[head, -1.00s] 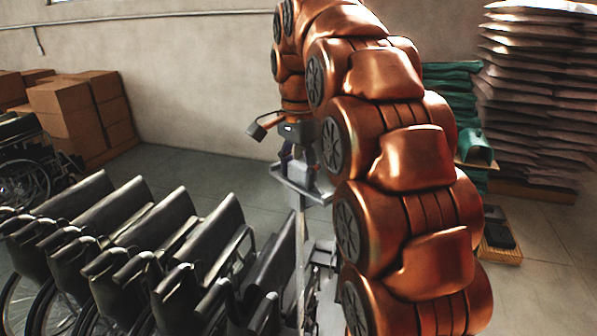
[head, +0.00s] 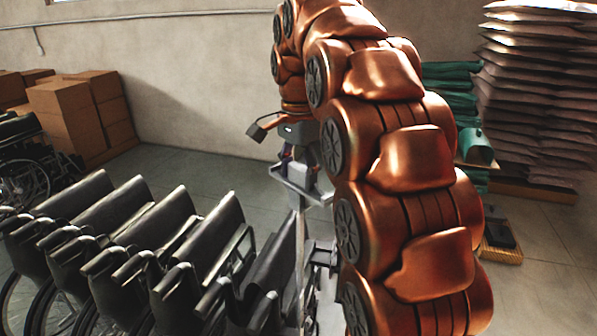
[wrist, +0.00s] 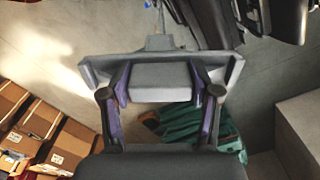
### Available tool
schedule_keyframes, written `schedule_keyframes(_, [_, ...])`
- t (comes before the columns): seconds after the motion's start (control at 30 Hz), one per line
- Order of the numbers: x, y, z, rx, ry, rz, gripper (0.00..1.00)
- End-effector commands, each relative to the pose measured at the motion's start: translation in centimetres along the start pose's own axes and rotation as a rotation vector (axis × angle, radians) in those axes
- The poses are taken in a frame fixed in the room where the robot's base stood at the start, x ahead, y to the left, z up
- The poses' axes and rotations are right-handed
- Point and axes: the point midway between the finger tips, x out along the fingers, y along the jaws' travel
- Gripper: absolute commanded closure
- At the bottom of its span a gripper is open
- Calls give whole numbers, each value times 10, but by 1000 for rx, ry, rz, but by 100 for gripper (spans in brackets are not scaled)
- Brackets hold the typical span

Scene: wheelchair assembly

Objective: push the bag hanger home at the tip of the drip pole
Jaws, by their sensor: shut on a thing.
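The bag hanger is a light grey piece with a wide crossbar and a central block, and it shows below my wrist in the head view (head: 316,197). In the wrist view the hanger (wrist: 160,77) fills the middle, its short socket pointing to the top. My gripper (wrist: 159,84) is shut on the central block, one purple-grey finger on each side. The thin drip pole (head: 300,236) stands upright directly below the hanger in the head view. In the wrist view the pole (wrist: 159,14) runs up from the socket. How far its tip sits inside is hidden.
A row of folded dark wheelchairs (head: 190,235) stands at left and close to the pole. Brown boxes (head: 75,110) are stacked by the wall. Green items (head: 452,85) and a tall stack of pale packs (head: 535,90) stand at right. Some floor is open behind the wheelchairs.

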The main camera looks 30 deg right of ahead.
Motion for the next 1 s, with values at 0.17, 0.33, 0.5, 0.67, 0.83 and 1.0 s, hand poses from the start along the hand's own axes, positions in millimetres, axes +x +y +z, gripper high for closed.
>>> schedule_keyframes(0.17, [4,0,0,0,0,0,83])
schedule_keyframes(0.33, [8,0,0,0,0,0,83])
schedule_keyframes(0.5, [11,0,0,0,0,0,83])
schedule_keyframes(0.67, [14,0,0,0,0,0,83])
schedule_keyframes(0.83, [18,0,0,0,0,1,83])
schedule_keyframes(1.0, [21,0,0,0,-1,1,83])
